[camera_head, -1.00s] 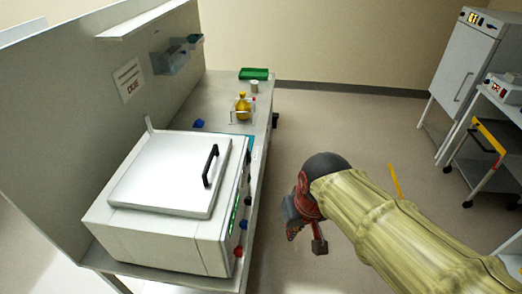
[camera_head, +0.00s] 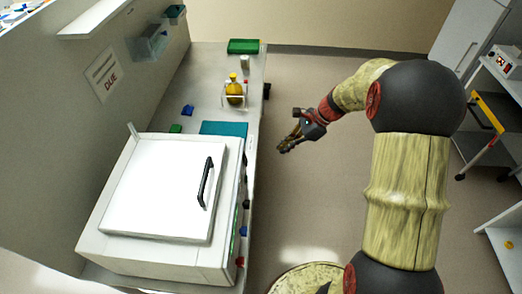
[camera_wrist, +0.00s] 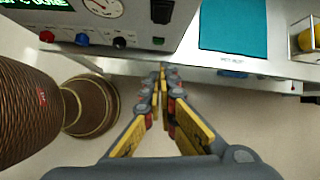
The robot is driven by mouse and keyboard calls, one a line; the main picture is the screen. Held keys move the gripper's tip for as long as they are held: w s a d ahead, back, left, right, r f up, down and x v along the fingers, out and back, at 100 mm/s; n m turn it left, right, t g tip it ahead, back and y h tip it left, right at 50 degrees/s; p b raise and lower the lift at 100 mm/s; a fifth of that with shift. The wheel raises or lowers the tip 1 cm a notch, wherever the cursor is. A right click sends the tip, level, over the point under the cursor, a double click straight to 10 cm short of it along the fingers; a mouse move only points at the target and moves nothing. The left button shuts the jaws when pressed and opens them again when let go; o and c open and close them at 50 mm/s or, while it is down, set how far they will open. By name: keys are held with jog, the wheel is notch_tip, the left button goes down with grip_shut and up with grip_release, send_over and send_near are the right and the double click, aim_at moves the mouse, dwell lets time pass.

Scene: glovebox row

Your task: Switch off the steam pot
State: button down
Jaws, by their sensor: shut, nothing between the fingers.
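The steam pot, a white box with a flat lid (camera_head: 160,190) and black handle (camera_head: 206,182), stands on the bench at the left of the head view. Its front panel (camera_wrist: 125,18) fills the wrist view's upper left, with a lit green display (camera_wrist: 32,4), a round gauge (camera_wrist: 102,5), a black switch-like part (camera_wrist: 162,11) and red (camera_wrist: 47,36), blue (camera_wrist: 82,39) and black (camera_wrist: 120,43) knobs. My gripper (camera_head: 284,149) is shut and empty, off the bench's front edge. Its fingertips (camera_wrist: 162,68) show below the panel, apparently apart from it.
A teal mat (camera_head: 224,129) lies beside the pot, with a yellow flask (camera_head: 235,90) in a holder and a green tray (camera_head: 243,46) farther along. A wall panel (camera_head: 70,130) bounds the bench behind. Open floor (camera_head: 310,200) lies in front; a cart (camera_head: 495,125) stands right.

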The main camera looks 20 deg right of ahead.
aim_at(246, 160)
jog(key=shift+w+a+r+m, duration=0.15)
jog(key=shift+r+m, duration=0.1)
jog(key=shift+m, duration=0.75)
jog(key=shift+a, duration=0.1)
jog(key=w+a+r+b+x, duration=0.1)
jog(key=a+b+x, duration=0.1)
jog(key=x, duration=1)
jog(key=shift+a, duration=0.3)
jog(key=shift+f, duration=0.1)
